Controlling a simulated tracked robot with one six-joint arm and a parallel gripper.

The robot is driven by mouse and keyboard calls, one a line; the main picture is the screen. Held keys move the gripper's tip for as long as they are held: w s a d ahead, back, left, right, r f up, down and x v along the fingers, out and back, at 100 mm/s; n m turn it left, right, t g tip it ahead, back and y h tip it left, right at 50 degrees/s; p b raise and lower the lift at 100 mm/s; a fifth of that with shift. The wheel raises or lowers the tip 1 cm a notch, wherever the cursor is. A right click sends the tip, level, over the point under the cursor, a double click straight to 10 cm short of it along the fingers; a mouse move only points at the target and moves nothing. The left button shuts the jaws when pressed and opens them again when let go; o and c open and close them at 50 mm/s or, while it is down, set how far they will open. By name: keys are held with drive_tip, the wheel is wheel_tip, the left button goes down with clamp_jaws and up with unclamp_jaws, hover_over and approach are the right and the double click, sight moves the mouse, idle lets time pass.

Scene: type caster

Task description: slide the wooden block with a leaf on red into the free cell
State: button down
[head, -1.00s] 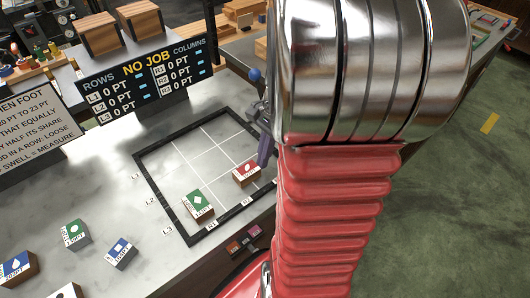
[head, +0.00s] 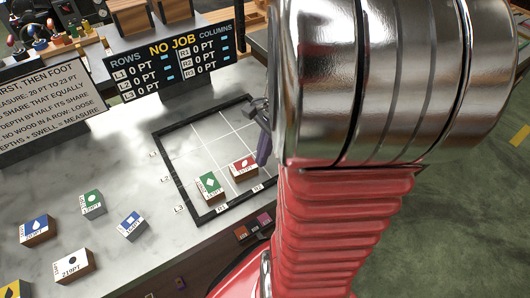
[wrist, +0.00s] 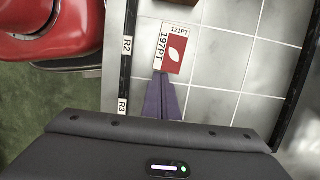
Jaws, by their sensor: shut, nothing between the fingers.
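The wooden block with a white leaf on red (head: 243,165) lies in the near row of the black-framed grid (head: 205,215), close to the right of a green diamond block (head: 209,185). In the wrist view the leaf block (wrist: 177,50) lies beside the R2 label, its exact fit in a cell unclear. My gripper (head: 262,152) has its purple fingers shut and empty, low on the block's right side. In the wrist view the fingertips (wrist: 161,76) are at the block's near end; I cannot tell if they touch. My arm hides the grid's right part.
Several loose blocks, including a blue drop block (head: 37,228) and a 219PT block (head: 73,265), lie on the counter left of the grid. A scoreboard (head: 172,57) stands behind. The visible grid cells behind the two blocks are bare.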

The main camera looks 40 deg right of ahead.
drive_tip(key=shift+r, duration=0.2)
drive_tip(key=v, duration=0.9)
drive_tip(key=shift+r, duration=0.25)
drive_tip(key=shift+d, duration=0.1)
drive_tip(key=n+t+h, duration=0.2)
drive_tip(key=n+h, duration=0.2)
drive_tip(key=n, duration=1.1)
hover_over(241, 174)
drive_tip(key=a+r+n+t+y, duration=0.1)
drive_tip(key=a+r+n+t, duration=0.2)
drive_tip(key=a, duration=0.8)
drive_tip(key=shift+s+a+r+n, duration=0.35)
drive_tip(key=shift+s+n, duration=0.1)
drive_tip(key=shift+n, duration=0.65)
